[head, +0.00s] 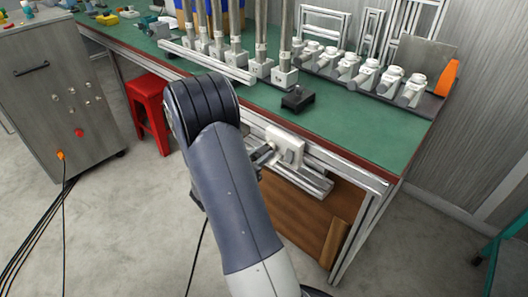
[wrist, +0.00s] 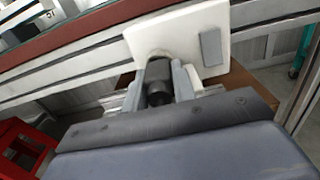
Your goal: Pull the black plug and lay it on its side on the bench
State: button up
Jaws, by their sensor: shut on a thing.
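The black plug (wrist: 158,82) is between the fingers of my gripper (wrist: 160,85), its far end at the round socket of a white plate (wrist: 205,35). I cannot tell how deep it sits. In the head view the white socket plate (head: 285,146) is on the front rail of the bench, below the top edge. My gripper (head: 264,154) reaches it from the left, and the arm hides most of the plug. The bench (head: 365,135) has a green top with a red-brown edge.
A small black block (head: 298,98) lies on the bench top above the socket. Metal posts and a row of white fittings (head: 370,76) stand behind it. The front right of the top is bare. A red stool (head: 150,105) and grey cabinet (head: 65,95) stand left.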

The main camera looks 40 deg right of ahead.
aim_at(258, 157)
grip_shut()
jog(key=shift+s+a, duration=0.15)
jog(key=shift+a, duration=1.35)
jog(key=shift+s+a, duration=0.1)
jog(key=shift+a, duration=1.4)
jog(key=shift+a, duration=0.1)
jog(key=shift+a, duration=0.85)
